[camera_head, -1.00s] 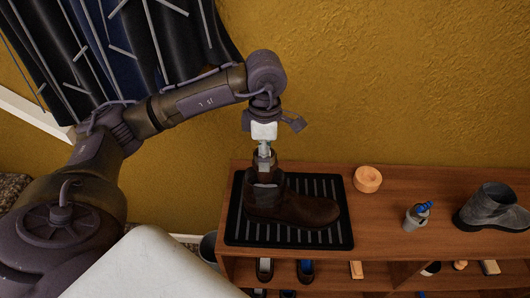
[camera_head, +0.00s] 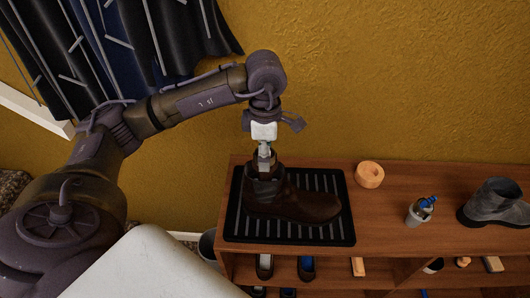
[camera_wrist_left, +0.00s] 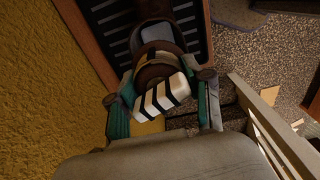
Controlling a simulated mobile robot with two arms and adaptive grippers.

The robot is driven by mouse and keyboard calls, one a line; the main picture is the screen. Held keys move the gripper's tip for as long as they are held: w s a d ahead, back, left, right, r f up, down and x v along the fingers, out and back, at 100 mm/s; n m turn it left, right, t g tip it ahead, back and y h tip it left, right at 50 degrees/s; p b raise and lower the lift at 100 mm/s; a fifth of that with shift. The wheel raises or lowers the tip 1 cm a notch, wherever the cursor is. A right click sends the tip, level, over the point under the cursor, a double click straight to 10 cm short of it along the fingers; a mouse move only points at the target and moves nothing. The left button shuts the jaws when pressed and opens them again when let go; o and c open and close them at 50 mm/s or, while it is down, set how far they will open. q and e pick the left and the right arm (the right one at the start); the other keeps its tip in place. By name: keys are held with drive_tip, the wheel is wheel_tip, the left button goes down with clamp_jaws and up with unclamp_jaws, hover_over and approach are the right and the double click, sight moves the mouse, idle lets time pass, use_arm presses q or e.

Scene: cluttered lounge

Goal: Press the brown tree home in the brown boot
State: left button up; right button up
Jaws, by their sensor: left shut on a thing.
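The brown boot (camera_head: 305,206) stands upright on a black ribbed tray (camera_head: 331,237) on the shoe bench, toe to the right. My left gripper (camera_head: 264,151) points down over the boot's shaft and is shut on the upper end of the brown tree (camera_head: 262,158). The tree's lower part is hidden in the boot. In the left wrist view the tree's brown end (camera_wrist_left: 153,73) shows between the fingers, beside a cream block with dark stripes, and the boot's grey opening lies beyond. How deep the tree sits cannot be told. My right gripper is not in view.
On the wooden bench (camera_head: 389,222) stand a round orange tin (camera_head: 369,174), a small container with a blue top (camera_head: 420,211) and a grey boot (camera_head: 495,203). Shoes and small items fill the shelf below. A yellow wall is close behind.

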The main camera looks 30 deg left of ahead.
use_arm(q)
drive_tip(key=shift+f+b, duration=0.7)
drive_tip(key=shift+f, duration=0.1)
drive_tip(key=o, duration=1.5)
drive_tip(key=shift+c, duration=0.2)
drive_tip(key=shift+r, duration=0.15)
wheel_tip(320, 180, up, 12)
drive_tip(key=shift+f, duration=0.1)
